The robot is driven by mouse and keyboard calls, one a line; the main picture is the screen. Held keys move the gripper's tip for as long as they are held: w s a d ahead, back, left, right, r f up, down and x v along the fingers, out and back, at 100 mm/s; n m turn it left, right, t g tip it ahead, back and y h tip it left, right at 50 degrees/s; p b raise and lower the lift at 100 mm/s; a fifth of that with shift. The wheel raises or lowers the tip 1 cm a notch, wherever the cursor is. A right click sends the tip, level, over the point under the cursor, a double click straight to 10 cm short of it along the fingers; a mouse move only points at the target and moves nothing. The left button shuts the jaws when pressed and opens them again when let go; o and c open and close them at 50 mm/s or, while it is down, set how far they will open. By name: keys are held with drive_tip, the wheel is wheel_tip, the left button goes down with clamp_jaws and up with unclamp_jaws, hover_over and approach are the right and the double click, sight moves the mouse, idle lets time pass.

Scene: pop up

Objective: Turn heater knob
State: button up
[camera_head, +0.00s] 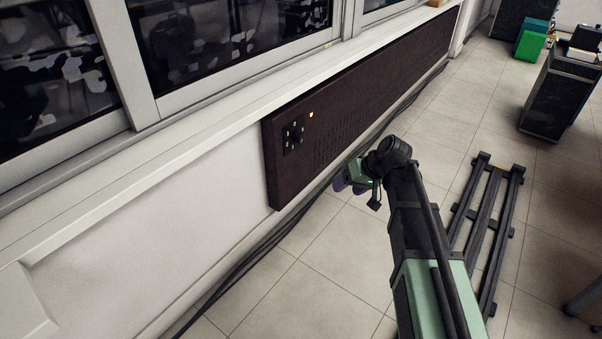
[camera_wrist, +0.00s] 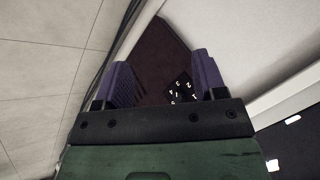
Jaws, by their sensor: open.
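The heater (camera_head: 375,95) is a long dark brown panel on the wall under the windows. Its knob (camera_head: 293,134) is a small black dial with white marks near the heater's left end, below a small lit orange light (camera_head: 311,115). My gripper (camera_head: 340,185) is to the right of the knob and lower, apart from the heater. In the wrist view my gripper (camera_wrist: 161,70) is open, its two purple fingers spread with nothing between them. The dial with white numerals (camera_wrist: 181,89) shows beyond them, nearer the right finger, its lower part hidden by the gripper body.
Dark cables (camera_head: 262,250) run along the floor below the heater. A dark slatted rack (camera_head: 484,215) lies on the tiled floor at the right. A dark cabinet (camera_head: 560,95) and a green box (camera_head: 530,45) stand at the back right. The floor before the heater is mostly clear.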

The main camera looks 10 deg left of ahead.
drive_tip(key=w+a+f+n+t+y+b, duration=0.1)
drive_tip(key=w+a+f+n+y+b, duration=0.3)
drive_tip(key=w+f+b, duration=0.6)
drive_tip(key=n+t+y+b, duration=0.4)
drive_tip(key=n+t+y, duration=0.1)
drive_tip(key=n+t, duration=0.1)
approach(302, 137)
drive_tip(key=x, duration=1)
drive_tip(key=shift+w+a, duration=0.25)
drive_tip(key=c, duration=0.9)
